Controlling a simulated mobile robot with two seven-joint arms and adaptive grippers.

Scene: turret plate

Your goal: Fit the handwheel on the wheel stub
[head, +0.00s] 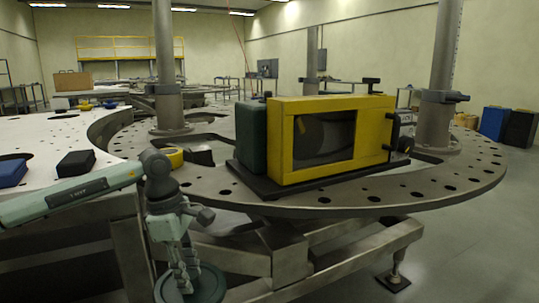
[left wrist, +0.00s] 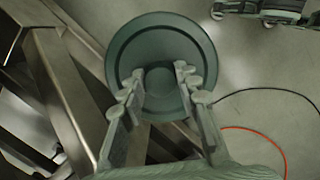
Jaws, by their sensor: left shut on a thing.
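The handwheel is a dark green round disc (head: 207,286) with a raised rim, low in the head view. It fills the upper middle of the left wrist view (left wrist: 126,50), its face towards the camera. My left gripper (head: 184,284) points down and is shut on the middle of the handwheel, with a finger on each side of the hub (left wrist: 160,80). It hangs in front of the round plate's near edge, below the plate top. The yellow machine (head: 285,150) with a dark window stands on the plate. A short dark round part (head: 404,144) sticks out at its right; I cannot tell if it is the wheel stub.
The round metal plate (head: 440,185) has many holes and upright columns (head: 168,70). A dark green box (head: 250,132) adjoins the machine. A yellow ring (head: 173,153) lies on the plate.

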